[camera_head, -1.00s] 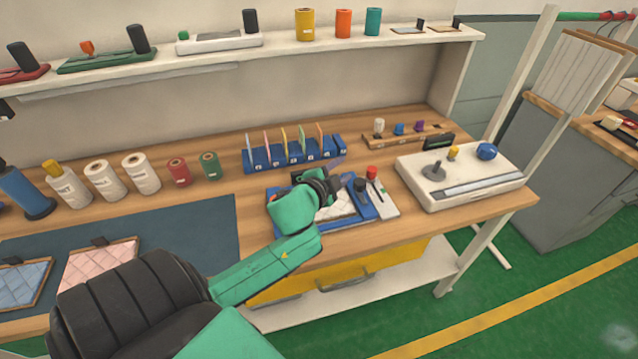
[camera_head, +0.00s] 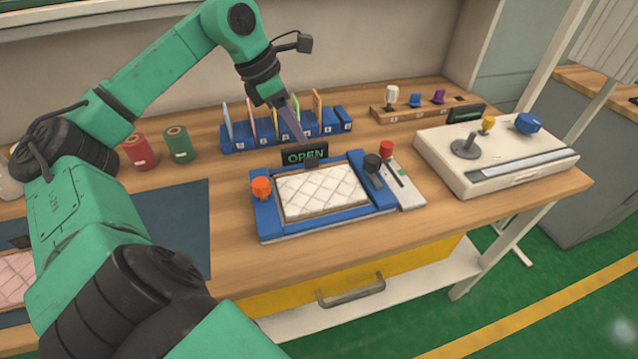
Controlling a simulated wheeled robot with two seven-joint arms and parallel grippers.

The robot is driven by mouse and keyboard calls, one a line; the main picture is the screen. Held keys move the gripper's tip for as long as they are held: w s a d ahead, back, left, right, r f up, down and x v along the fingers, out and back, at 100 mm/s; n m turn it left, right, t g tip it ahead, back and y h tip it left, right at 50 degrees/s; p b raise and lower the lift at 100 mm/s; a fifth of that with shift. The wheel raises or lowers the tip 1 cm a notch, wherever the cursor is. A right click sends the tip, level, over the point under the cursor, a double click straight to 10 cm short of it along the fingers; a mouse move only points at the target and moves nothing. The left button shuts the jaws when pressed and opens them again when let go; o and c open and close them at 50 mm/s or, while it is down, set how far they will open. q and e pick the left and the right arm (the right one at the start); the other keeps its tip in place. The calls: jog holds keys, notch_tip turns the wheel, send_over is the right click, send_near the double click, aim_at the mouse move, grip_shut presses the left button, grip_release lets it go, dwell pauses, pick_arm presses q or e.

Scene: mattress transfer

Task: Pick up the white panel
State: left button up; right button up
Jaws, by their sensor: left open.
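The white quilted panel (camera_head: 325,188) lies flat in a blue fixture (camera_head: 322,226) on the wooden bench, with a small dark tab at its back edge. A small sign (camera_head: 305,155) reading "OPEN" stands behind it. My left gripper (camera_head: 297,136) points down just behind and above the fixture, in front of a blue rack. It is open with nothing visible in it, and apart from the panel. My right gripper is not in view.
An orange knob (camera_head: 261,187) and a black knob (camera_head: 372,163) stand at the fixture's sides. The blue rack (camera_head: 236,144) holds several coloured cards. A cream control box (camera_head: 498,155) stands at right.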

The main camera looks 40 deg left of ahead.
aim_at(311, 157)
pick_arm(q)
jog(key=p+x, duration=0.1)
jog(key=x, duration=0.7)
jog(key=shift+w+a+f+p, duration=0.1)
jog(key=shift+w+f+p, duration=0.05)
jog(key=shift+f+p, duration=0.2)
jog(key=shift+w+f, duration=0.1)
jog(key=shift+f, duration=0.15)
grip_shut()
jog(key=shift+r, duration=0.1)
dwell(0.4)
